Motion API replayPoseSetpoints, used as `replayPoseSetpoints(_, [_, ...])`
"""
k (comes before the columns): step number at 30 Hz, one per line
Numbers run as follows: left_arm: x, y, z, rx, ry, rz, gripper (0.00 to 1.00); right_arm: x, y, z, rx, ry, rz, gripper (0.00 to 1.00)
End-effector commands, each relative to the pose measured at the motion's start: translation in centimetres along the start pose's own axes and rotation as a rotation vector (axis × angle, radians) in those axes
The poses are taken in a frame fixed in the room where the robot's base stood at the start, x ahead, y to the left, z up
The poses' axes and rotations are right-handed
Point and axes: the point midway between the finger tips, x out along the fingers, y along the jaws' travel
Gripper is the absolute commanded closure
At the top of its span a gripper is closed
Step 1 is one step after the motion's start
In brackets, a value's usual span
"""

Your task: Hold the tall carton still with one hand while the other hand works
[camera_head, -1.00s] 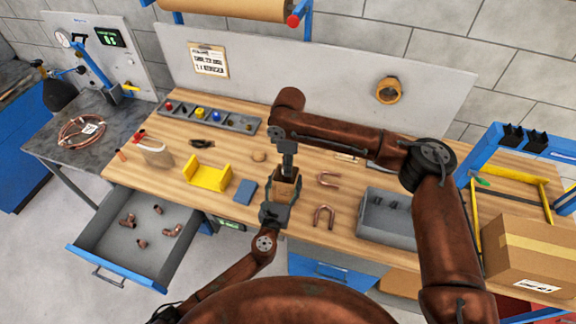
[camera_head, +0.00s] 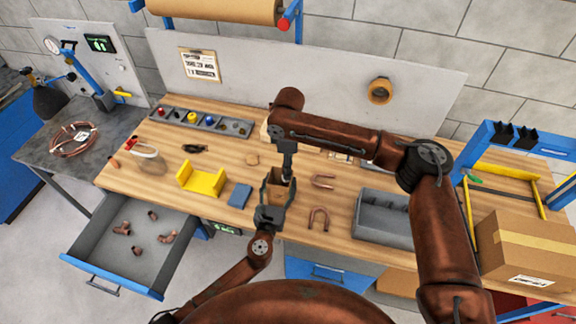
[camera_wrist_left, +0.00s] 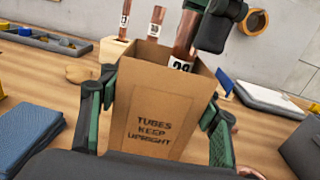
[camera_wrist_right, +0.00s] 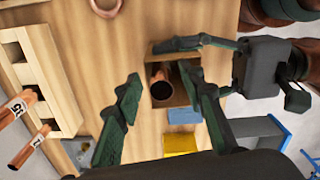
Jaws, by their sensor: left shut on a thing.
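The tall carton (camera_head: 276,195) is a brown open-topped box near the bench's front edge. In the left wrist view the carton (camera_wrist_left: 152,115) reads "TUBES KEEP UPRIGHT". My left gripper (camera_head: 279,184) is shut on it, one finger on each side. A copper tube with a number label (camera_wrist_left: 184,50) stands inside, leaning on the carton's back corner; its open end (camera_wrist_right: 160,78) shows from above. My right gripper (camera_head: 287,173) is over the carton. In the right wrist view its fingers (camera_wrist_right: 162,82) are spread apart, with the tube end between them and no visible contact.
Two labelled tubes stand in a wooden rack (camera_wrist_right: 42,75) behind the carton. A grey bin (camera_head: 380,218) stands right. An open drawer (camera_head: 130,255) juts out front left.

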Motion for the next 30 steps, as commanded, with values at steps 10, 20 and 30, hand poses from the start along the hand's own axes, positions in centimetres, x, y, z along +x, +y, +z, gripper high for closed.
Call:
replayPoseSetpoints(10, [0.0,0.0,0.0,0.0,0.0,0.0,0.67,-0.2,0.0,0.0,0.0,0.0,0.0,0.6])
replayPoseSetpoints(20, [0.0,0.0,0.0,0.0,0.0,0.0,0.67,-5.8,0.1,-0.1,0.0,0.002,0.003,0.6])
replayPoseSetpoints(30, [0.0,0.0,0.0,0.0,0.0,0.0,0.67,-11.2,0.1,-0.1,0.0,0.0,0.0,0.6])
